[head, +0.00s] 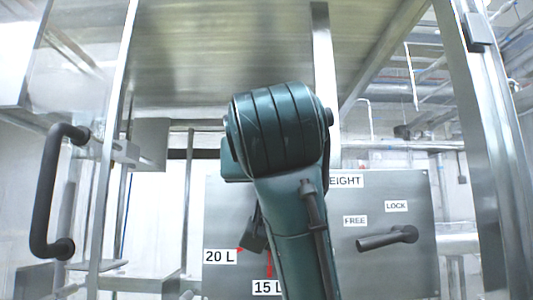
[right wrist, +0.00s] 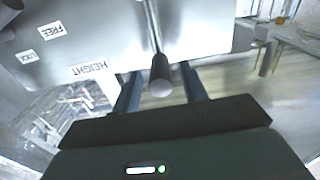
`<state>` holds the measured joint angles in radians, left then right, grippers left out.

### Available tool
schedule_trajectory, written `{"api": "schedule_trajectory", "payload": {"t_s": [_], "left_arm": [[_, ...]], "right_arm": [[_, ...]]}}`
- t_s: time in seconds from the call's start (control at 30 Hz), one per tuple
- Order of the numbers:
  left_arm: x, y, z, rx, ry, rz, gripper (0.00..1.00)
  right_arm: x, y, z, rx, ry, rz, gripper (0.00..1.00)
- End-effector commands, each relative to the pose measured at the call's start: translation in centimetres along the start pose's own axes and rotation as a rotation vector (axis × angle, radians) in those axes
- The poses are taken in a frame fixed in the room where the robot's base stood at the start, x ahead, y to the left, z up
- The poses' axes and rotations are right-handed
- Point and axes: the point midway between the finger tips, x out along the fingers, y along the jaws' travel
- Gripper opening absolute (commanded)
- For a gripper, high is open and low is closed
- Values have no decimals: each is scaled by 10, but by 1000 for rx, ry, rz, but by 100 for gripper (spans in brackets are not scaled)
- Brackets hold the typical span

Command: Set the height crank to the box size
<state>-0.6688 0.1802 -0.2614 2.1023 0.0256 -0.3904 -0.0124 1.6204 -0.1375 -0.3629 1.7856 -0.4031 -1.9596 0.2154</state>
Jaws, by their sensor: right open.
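The grey panel (head: 400,275) carries a partly covered HEIGHT label (head: 347,181) and labels 20 L (head: 219,257) and 15 L (head: 265,288) with red marks. My teal right arm hides the panel's middle and most of the crank in the head view. In the right wrist view, the height crank's dark round grip (right wrist: 160,78) sits between the parted fingers of my open right gripper (right wrist: 159,88). I cannot tell whether they touch it, or which size the crank points at. My left gripper is not in view.
A black lever (head: 385,239) on the panel's right points left, below the FREE label (head: 355,220); LOCK (head: 396,206) is above its pivot. A black bar handle (head: 46,190) stands at the left. Metal posts flank the panel, with a metal plate (head: 220,50) above.

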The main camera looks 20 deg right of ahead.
Motion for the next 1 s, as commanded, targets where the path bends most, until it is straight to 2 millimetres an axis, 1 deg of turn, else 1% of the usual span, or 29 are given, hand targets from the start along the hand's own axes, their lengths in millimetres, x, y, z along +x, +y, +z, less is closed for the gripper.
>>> {"api": "schedule_trajectory", "payload": {"t_s": [0.03,0.1,0.23,0.4,0.6,1.0], "left_arm": [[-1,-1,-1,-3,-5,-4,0],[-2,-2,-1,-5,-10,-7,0],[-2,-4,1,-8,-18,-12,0],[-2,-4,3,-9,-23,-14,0],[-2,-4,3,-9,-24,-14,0],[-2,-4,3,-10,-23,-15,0]], "right_arm": [[10,0,1,-1,-5,1,43],[20,0,1,-1,-5,1,43],[31,0,1,0,-2,0,43],[37,0,2,1,-2,-1,43],[37,0,2,1,-1,-1,43],[36,0,2,1,-1,-1,10]]}}
